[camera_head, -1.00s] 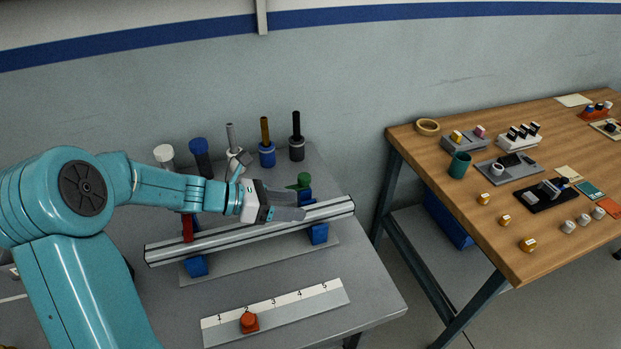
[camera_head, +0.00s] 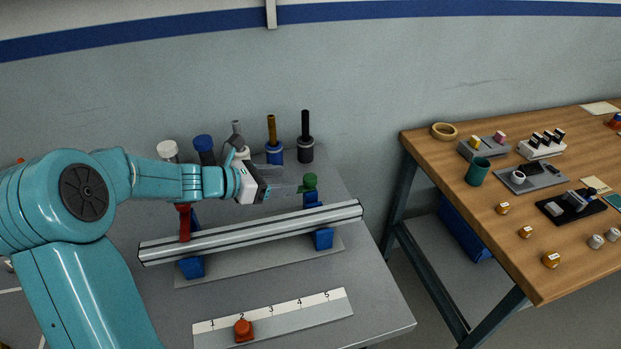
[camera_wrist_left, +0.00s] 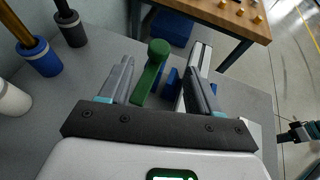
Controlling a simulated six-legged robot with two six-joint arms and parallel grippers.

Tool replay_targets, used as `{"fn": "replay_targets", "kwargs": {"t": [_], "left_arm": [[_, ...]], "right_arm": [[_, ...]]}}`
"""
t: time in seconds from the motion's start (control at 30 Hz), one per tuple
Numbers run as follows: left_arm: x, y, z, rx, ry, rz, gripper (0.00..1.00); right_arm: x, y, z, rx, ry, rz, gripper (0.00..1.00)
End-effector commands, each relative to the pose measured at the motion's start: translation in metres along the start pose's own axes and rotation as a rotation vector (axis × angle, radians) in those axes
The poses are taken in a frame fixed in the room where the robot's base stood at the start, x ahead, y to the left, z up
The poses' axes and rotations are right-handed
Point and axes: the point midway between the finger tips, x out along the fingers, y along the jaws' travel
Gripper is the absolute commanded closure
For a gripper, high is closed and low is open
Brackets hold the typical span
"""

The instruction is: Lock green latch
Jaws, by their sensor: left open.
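The green latch (camera_head: 310,182) stands upright at the right end of the beam fixture, behind the silver beam (camera_head: 250,232). In the left wrist view the green latch (camera_wrist_left: 151,72) shows a rounded knob on a lever and lies between my two fingers. My left gripper (camera_head: 285,189) is open, just left of the latch in the head view. In the left wrist view its fingers (camera_wrist_left: 158,85) stand apart on either side of the latch; I cannot tell whether they touch it. A red latch (camera_head: 184,222) is at the beam's left end.
Blue supports (camera_head: 323,238) hold the beam on a grey plate. Several capped tools (camera_head: 305,140) stand behind the arm. A numbered scale (camera_head: 290,318) with an orange slider (camera_head: 243,330) lies in front. A wooden table (camera_head: 480,215) stands right, past a gap.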

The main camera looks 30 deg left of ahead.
Motion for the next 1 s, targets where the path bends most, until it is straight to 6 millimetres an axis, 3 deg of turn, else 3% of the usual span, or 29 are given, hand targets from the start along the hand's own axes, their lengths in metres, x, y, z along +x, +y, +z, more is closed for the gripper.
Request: {"fn": "replay_targets", "kwargs": {"t": [0.1, 0.33, 0.57, 0.8, 1.0], "left_arm": [[0.032, -0.001, 0.0, -0.001, 0.0, -0.006, 0.37], [0.075, 0.0, 0.001, 0.001, 0.0, -0.004, 0.37], [0.091, 0.001, 0.001, 0.0, 0.001, -0.001, 0.37], [0.091, 0.001, 0.001, 0.0, 0.0, -0.001, 0.37], [0.091, 0.001, 0.001, 0.0, 0.0, -0.001, 1.0]], "right_arm": [[0.0, 0.0, 0.0, 0.0, 0.0, 0.0, 0.57], [0.0, 0.0, 0.0, 0.0, 0.0, 0.0, 0.57], [-0.001, 0.0, 0.0, 0.0, 0.0, 0.0, 0.57], [-0.001, 0.0, 0.0, 0.0, 0.0, 0.0, 0.57], [-0.001, 0.0, 0.0, 0.0, 0.0, 0.0, 0.57]]}}
